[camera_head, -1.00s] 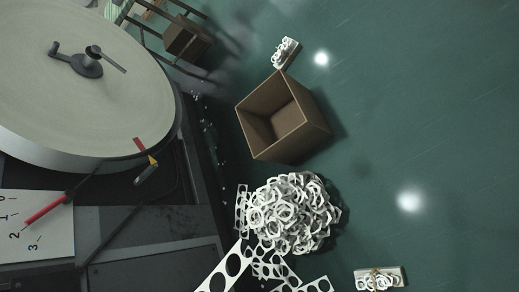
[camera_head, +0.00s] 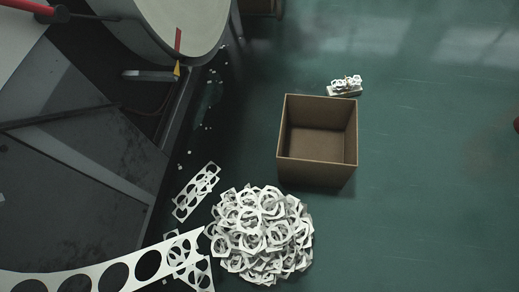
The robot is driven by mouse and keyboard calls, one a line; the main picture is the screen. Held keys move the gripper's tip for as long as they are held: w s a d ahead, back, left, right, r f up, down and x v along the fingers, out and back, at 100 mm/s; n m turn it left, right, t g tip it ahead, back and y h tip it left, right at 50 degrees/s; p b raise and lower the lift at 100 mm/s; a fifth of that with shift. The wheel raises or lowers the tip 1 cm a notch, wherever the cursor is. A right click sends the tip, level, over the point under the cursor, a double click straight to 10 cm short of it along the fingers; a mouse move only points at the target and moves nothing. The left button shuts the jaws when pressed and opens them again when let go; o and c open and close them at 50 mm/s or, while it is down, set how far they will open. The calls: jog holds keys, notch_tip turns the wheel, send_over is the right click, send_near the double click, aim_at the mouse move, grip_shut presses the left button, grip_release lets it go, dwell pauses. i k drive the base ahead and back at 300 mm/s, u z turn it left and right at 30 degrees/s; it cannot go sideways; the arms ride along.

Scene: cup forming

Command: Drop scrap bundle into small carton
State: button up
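The small carton (camera_head: 318,175) is an open brown box on the green floor, right of the middle of the view. Its inside shows and looks empty. A small scrap bundle (camera_head: 345,86), white pieces with holes on a flat base, lies on the floor just beyond the carton's far right corner, outside it. My gripper does not show in this view, so I cannot see its fingers or anything in them.
A large heap of white scrap rings (camera_head: 262,235) lies on the floor below the carton. Perforated strips (camera_head: 196,190) lie to its left, and a longer one (camera_head: 100,275) crosses the lower left. A dark machine (camera_head: 75,150) with a round drum (camera_head: 190,25) fills the left.

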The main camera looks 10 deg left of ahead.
aim_at(318, 151)
jog(key=z, duration=0.9)
jog(key=i, duration=0.1)
jog(key=u, duration=1.55)
jog(key=k, duration=1.15)
jog(key=z, duration=0.85)
jog(key=i, duration=1.5)
jog(key=u, duration=0.4)
